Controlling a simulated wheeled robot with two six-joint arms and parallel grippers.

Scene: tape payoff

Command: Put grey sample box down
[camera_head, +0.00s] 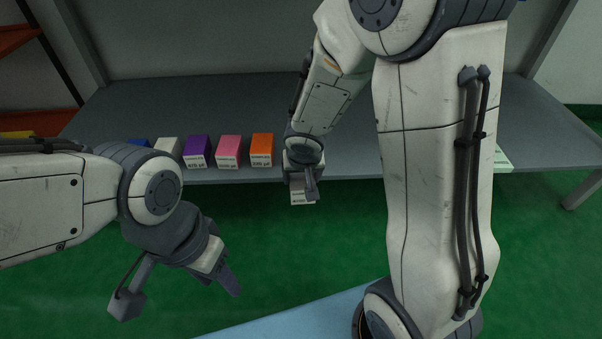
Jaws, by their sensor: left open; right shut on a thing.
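The grey sample box (302,197) shows only as a small pale, labelled face at the front edge of the grey shelf (345,164). My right gripper (306,180) is shut on it and hides most of it. I cannot tell whether the box touches the shelf. My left gripper (183,292) is open and empty, low over the green floor in front of the shelf, well apart from the boxes.
A blue box (138,142), a white box (168,146), a purple box (197,151), a pink box (228,151) and an orange box (262,149) stand in a row along the shelf's front edge. A pale green box (503,161) shows partly behind my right arm.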

